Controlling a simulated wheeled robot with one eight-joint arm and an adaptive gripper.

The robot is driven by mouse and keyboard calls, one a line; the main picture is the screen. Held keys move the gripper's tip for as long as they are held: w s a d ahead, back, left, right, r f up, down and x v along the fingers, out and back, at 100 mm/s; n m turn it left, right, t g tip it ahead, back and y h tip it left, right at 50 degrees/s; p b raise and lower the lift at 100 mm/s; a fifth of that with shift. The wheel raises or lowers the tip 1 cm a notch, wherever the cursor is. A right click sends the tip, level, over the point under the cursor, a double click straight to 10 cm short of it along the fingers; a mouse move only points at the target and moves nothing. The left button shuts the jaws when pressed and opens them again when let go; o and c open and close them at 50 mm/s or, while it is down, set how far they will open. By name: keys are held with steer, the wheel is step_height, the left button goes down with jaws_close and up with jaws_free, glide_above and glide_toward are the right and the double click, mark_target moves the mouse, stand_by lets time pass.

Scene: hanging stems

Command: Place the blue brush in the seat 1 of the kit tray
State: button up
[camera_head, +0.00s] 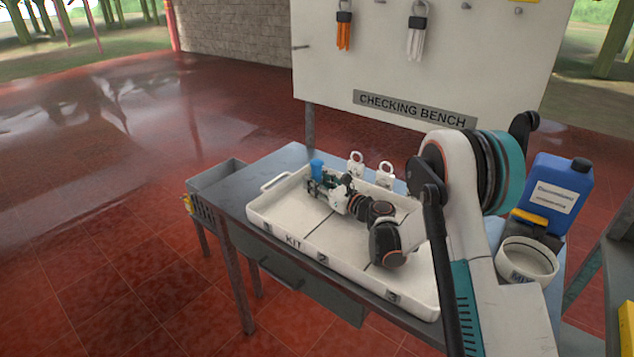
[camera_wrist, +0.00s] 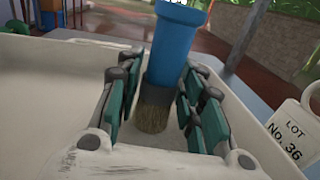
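The blue brush (camera_head: 317,170) is upright, slightly tilted, at the left end of the white kit tray (camera_head: 275,222). In the wrist view the blue brush (camera_wrist: 172,48) has its tan bristles pointing down, close to the tray floor; I cannot tell whether they touch it. My gripper (camera_head: 318,186) reaches in low over the tray's left compartment. In the wrist view my gripper (camera_wrist: 162,90) has its green-padded fingers on both sides of the brush, close against it. The seat number at this compartment is not readable.
White lot tags (camera_head: 356,165) stand along the tray's back edge. A blue jug (camera_head: 558,195) and a white cup (camera_head: 527,262) are at the bench's right. A grey bin (camera_head: 215,175) hangs at the left. Orange and white brushes (camera_head: 343,32) hang on the board. The tray's other compartments look empty.

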mark_target(321, 183)
steer(key=shift+o, duration=0.3)
steer(key=shift+r, duration=0.15)
steer(key=p+v, duration=0.2)
steer(key=v, duration=0.5)
steer(key=shift+s+d, duration=0.2)
steer(key=shift+r, duration=0.3)
steer(key=s+d+r+n+g+h, duration=0.2)
steer(key=s+r+n+g+h, duration=0.25)
steer(key=s+r+n, duration=1.05)
steer(key=s+d+f+n+h, duration=0.1)
steer(key=s+d+n+h, duration=0.3)
steer(key=s, duration=1)
steer(key=s+d+f+n+g+h, duration=0.1)
steer(key=s+d+n+h, duration=0.3)
steer(key=s+d+n, duration=0.4)
steer(key=s, duration=0.6)
steer(key=shift+d+f, duration=0.35)
steer(key=shift+d, duration=0.05)
